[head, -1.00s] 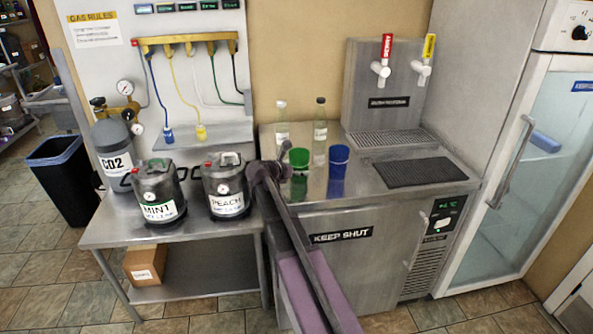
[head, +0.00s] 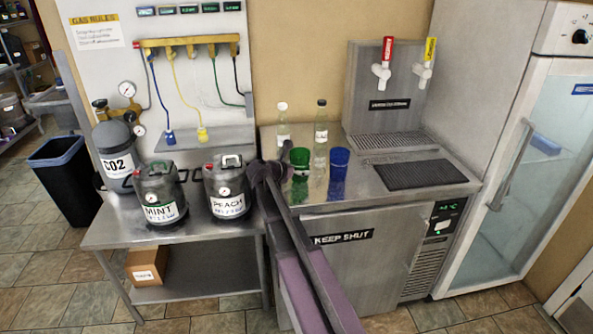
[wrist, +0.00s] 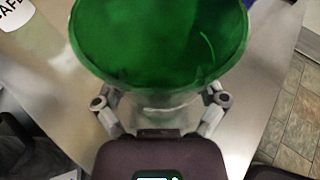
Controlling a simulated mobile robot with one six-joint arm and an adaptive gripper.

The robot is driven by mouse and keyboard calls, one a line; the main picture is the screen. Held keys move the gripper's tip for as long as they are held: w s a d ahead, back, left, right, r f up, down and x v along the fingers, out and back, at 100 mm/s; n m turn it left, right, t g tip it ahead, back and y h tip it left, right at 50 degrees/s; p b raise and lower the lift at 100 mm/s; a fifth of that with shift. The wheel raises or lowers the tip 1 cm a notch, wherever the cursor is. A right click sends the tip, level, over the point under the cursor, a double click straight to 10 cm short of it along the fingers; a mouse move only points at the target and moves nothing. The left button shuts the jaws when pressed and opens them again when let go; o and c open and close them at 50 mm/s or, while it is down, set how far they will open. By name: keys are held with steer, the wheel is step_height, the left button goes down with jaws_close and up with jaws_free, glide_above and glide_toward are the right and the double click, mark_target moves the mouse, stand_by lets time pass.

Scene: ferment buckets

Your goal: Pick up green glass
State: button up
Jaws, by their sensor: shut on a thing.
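The green glass (head: 300,158) stands on the steel counter (head: 428,201), beside a blue glass (head: 339,158). In the wrist view the green glass (wrist: 160,45) fills the upper middle. My gripper (wrist: 160,110) is shut on it, with one finger on each side of its lower part. I cannot tell whether the glass's base touches the counter.
Two clear bottles, one with a white cap (head: 283,127) and one with a dark cap (head: 321,130), stand behind the glasses. A dark drip mat (head: 413,174) lies to the right. Two kegs, MINT (head: 160,195) and PEACH (head: 228,190), stand on the left table.

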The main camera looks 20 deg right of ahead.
steer(key=shift+r+p, duration=0.7)
steer(key=shift+r, duration=0.2)
steer(key=s+a+r+p, duration=0.1)
steer(key=s+a, duration=0.1)
steer(key=s, duration=0.5)
steer(key=s+a+r+p, duration=0.1)
steer(key=s+a, duration=0.1)
steer(key=s, duration=0.6)
steer(key=shift+s+a, duration=0.2)
steer(key=shift+a, duration=0.05)
steer(key=shift+r, duration=0.1)
